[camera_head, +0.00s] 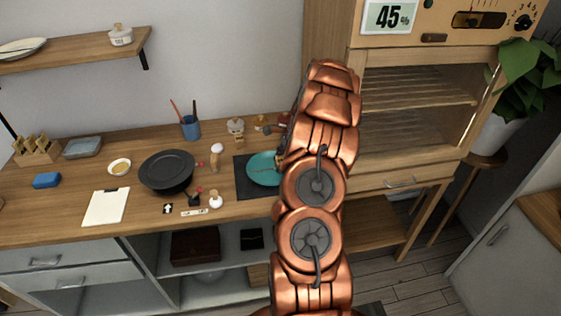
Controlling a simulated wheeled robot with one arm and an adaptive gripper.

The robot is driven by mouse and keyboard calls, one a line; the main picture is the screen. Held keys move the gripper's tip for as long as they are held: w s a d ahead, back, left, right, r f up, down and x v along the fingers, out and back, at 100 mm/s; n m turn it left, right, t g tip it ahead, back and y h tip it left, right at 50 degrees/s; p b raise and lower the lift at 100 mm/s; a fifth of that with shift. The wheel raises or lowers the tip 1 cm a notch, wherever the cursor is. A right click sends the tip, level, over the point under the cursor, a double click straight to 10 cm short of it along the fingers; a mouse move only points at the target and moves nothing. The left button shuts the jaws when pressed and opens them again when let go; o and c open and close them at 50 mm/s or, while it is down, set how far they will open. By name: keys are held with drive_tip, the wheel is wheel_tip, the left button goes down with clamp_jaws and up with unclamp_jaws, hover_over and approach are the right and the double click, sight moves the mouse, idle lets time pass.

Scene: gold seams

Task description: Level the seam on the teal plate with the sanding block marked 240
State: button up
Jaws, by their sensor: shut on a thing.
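The teal plate (262,168) lies on a dark mat (243,186) on the wooden worktop. A thin line, perhaps the seam, crosses the plate. My copper arm covers the right side of the plate and mat. Only a little of my gripper (281,157) shows, at the plate's right edge. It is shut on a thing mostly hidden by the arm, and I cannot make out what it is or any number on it. I cannot tell whether it touches the plate. No block marked 240 can be read in this view.
Small items lie between dish and mat.

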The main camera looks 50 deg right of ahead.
sight(269, 170)
drive_tip(key=shift+s+a+f, duration=0.1)
drive_tip(key=shift+s+a, duration=0.1)
drive_tip(key=shift+s, duration=0.1)
drive_tip(key=shift+w, duration=0.1)
drive_tip(key=shift+w+a, duration=0.2)
drive_tip(key=shift+w, duration=0.6)
drive_tip(key=shift+a, duration=0.85)
drive_tip(key=shift+w, duration=0.1)
drive_tip(key=shift+w+p, duration=0.1)
drive_tip(key=shift+p, duration=0.2)
